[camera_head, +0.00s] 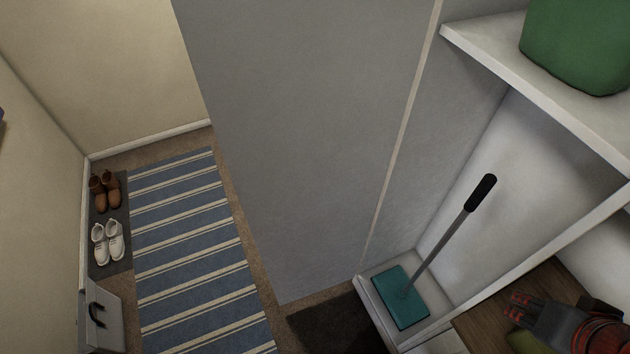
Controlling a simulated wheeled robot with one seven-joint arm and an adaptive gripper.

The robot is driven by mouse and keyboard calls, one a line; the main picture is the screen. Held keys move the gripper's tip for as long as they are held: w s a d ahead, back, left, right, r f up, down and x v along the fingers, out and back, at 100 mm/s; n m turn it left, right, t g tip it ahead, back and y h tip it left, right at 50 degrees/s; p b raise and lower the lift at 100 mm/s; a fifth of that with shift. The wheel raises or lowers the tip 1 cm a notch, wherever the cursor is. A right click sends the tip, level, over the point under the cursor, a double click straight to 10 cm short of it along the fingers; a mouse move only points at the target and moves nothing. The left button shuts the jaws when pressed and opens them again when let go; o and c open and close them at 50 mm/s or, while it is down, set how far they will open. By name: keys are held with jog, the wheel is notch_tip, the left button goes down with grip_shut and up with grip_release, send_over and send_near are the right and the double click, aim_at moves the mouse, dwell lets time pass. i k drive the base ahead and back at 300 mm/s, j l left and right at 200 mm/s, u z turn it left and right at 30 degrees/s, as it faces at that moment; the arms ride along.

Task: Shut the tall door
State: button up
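The tall door (300,130) is a large plain grey panel in the middle of the head view. It stands open, swung out from the left front edge of a tall cabinet (440,150). Its top runs out of the picture, and I see no handle on the visible face. My gripper (516,307) is at the lower right, pointing left, apart from the door. I see nothing held in it, but its finger gap is too small to judge.
A teal-headed broom or mop (404,297) stands inside the cabinet. A green container (575,45) sits on a white shelf (540,85). A wooden surface (490,325) lies below my gripper. Left are a striped rug (195,250), shoes (107,242) and a grey case (100,320).

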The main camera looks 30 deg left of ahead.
aim_at(306, 101)
jog(key=j+z, duration=0.15)
jog(key=j, duration=0.35)
jog(key=k+j+z, duration=0.1)
jog(key=j, duration=0.4)
jog(key=k+j+z, duration=0.15)
jog(key=j, duration=0.35)
jog(key=k+j+z, duration=0.15)
jog(key=j, duration=0.35)
jog(key=k+j+z, duration=0.1)
jog(key=j, duration=0.35)
jog(key=k+j+z, duration=0.15)
jog(key=j, duration=0.3)
jog(key=k+j+z, duration=0.15)
jog(key=j, duration=0.3)
jog(key=k+j+z, duration=0.1)
jog(key=k+j, duration=0.2)
jog(key=j+u, duration=0.35)
jog(key=u, duration=0.15)
jog(key=i, duration=0.05)
